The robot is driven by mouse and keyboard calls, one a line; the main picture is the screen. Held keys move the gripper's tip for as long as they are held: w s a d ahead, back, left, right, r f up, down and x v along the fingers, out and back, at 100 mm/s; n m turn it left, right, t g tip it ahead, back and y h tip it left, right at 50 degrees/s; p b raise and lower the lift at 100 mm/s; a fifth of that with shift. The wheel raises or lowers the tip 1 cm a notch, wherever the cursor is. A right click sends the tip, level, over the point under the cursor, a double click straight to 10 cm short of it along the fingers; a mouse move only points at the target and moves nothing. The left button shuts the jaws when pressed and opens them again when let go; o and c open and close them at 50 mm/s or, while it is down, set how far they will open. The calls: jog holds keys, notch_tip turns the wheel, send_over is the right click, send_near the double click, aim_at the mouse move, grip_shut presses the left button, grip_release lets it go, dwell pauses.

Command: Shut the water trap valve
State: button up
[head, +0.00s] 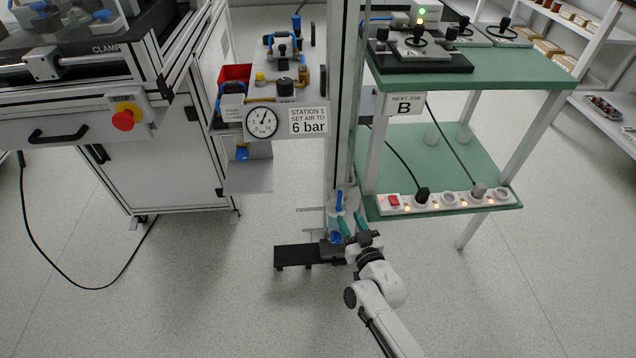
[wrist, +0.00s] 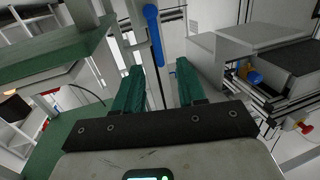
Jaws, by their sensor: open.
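A blue valve lever (head: 339,201) stands upright on fittings low on the grey post. A second blue part (head: 336,238) sits just below it, near my fingers. My gripper (head: 351,221) has green fingers and is open and empty, just below and right of the lever. In the wrist view the blue lever (wrist: 153,36) runs nearly vertically, in line with the gap between the fingers of my gripper (wrist: 159,72). I cannot tell how far the lever is from the fingertips, and no contact shows. The valve body is partly hidden by my gripper.
A black foot plate (head: 296,256) lies at the post's base. A green shelf (head: 470,160) with a power strip (head: 446,201) and hanging cables is close on the right. A cabinet (head: 165,160) and a pressure gauge (head: 262,121) stand left. Floor in front is clear.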

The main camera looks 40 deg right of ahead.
aim_at(341, 197)
jog(key=shift+h, duration=0.3)
jog(key=b+x, duration=0.1)
jog(key=x, duration=0.2)
jog(key=b+x, duration=0.1)
jog(key=x, duration=0.3)
jog(key=r+b+x, duration=0.1)
jog(key=x, duration=0.3)
jog(key=shift+b, duration=0.35)
grip_shut()
